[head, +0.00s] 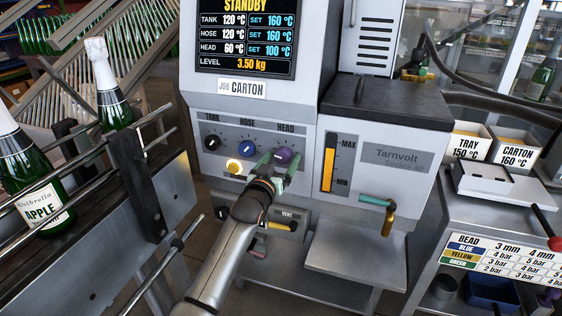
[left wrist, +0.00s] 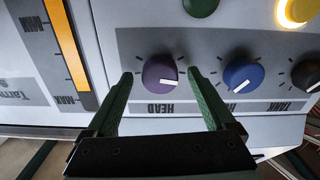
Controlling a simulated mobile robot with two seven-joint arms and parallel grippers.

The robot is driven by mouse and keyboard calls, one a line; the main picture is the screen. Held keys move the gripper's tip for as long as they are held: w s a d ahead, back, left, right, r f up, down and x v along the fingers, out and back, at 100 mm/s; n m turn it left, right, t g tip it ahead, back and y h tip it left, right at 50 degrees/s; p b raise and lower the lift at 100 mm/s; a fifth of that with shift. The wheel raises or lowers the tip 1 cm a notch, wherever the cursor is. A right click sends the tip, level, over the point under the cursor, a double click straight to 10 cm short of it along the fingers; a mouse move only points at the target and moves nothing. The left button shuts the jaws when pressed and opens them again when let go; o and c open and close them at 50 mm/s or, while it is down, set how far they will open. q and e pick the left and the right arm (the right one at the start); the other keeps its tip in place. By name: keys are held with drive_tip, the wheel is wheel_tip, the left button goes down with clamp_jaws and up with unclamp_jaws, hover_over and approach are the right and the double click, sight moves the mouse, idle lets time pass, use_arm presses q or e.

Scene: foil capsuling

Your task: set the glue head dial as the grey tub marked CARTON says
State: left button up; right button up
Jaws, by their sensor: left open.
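The purple HEAD dial (head: 285,155) is on the glue machine's front panel, right of the blue HOSE dial (head: 247,148) and dark TANK dial (head: 212,137). My left gripper (head: 271,163) is at the HEAD dial. In the left wrist view, upside down, its open fingers (left wrist: 160,76) stand either side of the HEAD dial, with gaps; the white mark points right in that picture. The screen (head: 247,35) reads STANDBY, HEAD 60 °C, SET 100 °C; tank and hose are SET 160 °C. The grey tub marked CARTON (head: 514,155) reads 160 °C. My right gripper is out of view.
A TRAY 150 °C tub (head: 468,145) stands beside the CARTON tub. A lit yellow button (head: 234,166) sits below the dials. A metal shelf (head: 345,255) juts out at lower right of the panel. Bottles (head: 27,180) stand behind rails at left.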

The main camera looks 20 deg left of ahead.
use_arm(q)
drive_tip(key=shift+w, duration=0.25)
drive_tip(key=shift+c, duration=0.2)
drive_tip(key=c, duration=1.3)
